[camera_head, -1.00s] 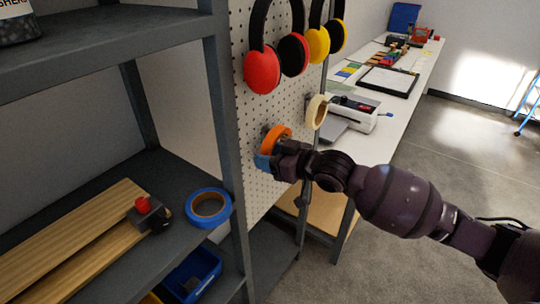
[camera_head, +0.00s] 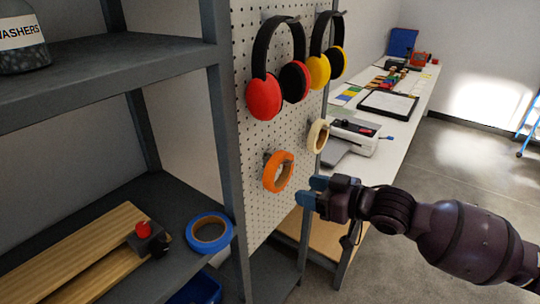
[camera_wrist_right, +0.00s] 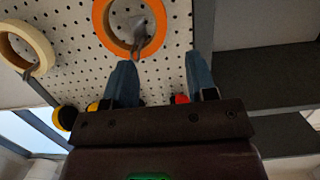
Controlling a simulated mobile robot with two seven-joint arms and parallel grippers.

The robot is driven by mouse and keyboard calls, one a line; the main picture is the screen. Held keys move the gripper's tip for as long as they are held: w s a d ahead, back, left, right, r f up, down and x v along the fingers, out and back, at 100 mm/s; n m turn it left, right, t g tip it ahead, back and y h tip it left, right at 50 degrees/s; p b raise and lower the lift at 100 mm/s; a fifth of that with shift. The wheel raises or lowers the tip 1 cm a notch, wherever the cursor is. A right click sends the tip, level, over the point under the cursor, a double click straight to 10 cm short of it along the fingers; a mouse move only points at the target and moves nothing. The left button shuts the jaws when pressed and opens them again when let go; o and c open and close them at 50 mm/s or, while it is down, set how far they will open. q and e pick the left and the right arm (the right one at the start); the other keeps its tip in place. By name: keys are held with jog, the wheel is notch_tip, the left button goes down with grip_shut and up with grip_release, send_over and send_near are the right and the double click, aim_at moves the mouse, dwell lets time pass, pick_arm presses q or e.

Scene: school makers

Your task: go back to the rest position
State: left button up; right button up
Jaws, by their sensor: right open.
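My right gripper (camera_head: 312,193) is in front of the pegboard with its blue fingers apart and nothing between them. An orange tape roll (camera_head: 278,172) hangs on a pegboard hook just left of the fingertips, apart from them. In the right wrist view the open fingers (camera_wrist_right: 160,80) point toward the board, and the orange roll (camera_wrist_right: 100,28) hangs beyond them on its hook. My left gripper is in neither view.
The pegboard (camera_head: 262,218) also holds a cream tape roll (camera_head: 318,136), red earmuffs (camera_head: 264,99) and yellow earmuffs (camera_head: 319,70). A grey shelf (camera_head: 120,52) stands at left, with a blue tape roll (camera_head: 209,232). A white table (camera_head: 375,170) stands behind. Floor at right is open.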

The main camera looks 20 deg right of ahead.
jog(key=s+d+f+t+h, duration=0.1)
jog(key=d+f+h, duration=0.15)
jog(key=f, duration=0.45)
jog(key=s+d+f+t+h, duration=0.1)
jog(key=d+f+t+h, duration=0.15)
jog(key=f, duration=0.35)
jog(key=s+f+m+g+h, duration=0.4)
jog(key=s+f+m, duration=0.2)
jog(key=s+f, duration=0.9)
jog(key=shift+s+a+f+m+h, duration=0.2)
jog(key=shift+s+f+m+h, duration=0.15)
jog(key=shift+s, duration=0.6)
jog(key=shift+r, duration=0.1)
